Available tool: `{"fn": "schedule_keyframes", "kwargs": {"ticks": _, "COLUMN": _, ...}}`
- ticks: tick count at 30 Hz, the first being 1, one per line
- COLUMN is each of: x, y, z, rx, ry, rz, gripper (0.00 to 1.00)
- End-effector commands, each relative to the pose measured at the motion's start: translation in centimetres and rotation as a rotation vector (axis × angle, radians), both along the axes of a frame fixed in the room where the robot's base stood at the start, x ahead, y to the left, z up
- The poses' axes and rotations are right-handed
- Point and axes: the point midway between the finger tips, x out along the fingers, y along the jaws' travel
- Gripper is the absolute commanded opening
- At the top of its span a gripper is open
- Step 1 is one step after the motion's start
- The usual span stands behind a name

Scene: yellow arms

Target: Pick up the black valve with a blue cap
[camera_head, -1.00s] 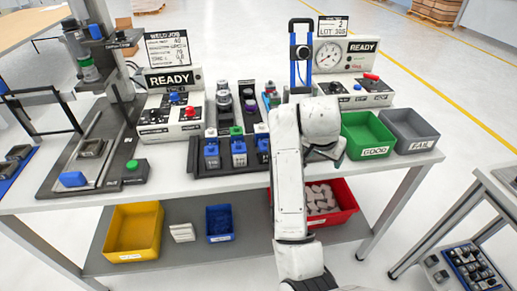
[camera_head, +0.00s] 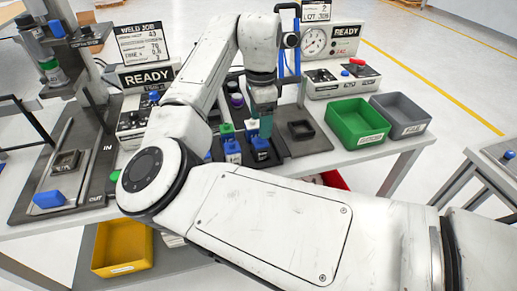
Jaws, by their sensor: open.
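My gripper (camera_head: 263,122) points down at the dark tray in the middle of the table. Its teal fingers are open, and the gap between them is hard to see from this side. Just below the fingers is a small black and blue part (camera_head: 260,150), which may be the black valve with a blue cap. I cannot tell whether the fingers touch it. Beside it on the left stands a blue and white part (camera_head: 232,150), with a green-capped one (camera_head: 226,129) behind. My arm hides the left part of the tray.
A green bin (camera_head: 357,125) and a grey bin (camera_head: 402,115) stand to the right. A black square fixture (camera_head: 301,131) lies between the gripper and the green bin. A panel marked READY (camera_head: 340,70) stands behind. A dark press station (camera_head: 65,165) is at left.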

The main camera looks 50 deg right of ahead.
Motion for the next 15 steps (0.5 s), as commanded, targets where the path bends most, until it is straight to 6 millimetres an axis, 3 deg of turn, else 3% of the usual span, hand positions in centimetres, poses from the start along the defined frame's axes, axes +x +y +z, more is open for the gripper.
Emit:
{"fn": "schedule_keyframes", "kwargs": {"ticks": 3, "x": 0.0, "y": 0.0, "z": -1.9, "rx": 0.000, "ry": 0.002, "rz": 0.002, "gripper": 0.72}}
{"fn": "schedule_keyframes", "kwargs": {"ticks": 15, "x": 0.2, "y": 0.0, "z": -5.7, "rx": 0.001, "ry": 0.001, "rz": 0.004, "gripper": 0.72}}
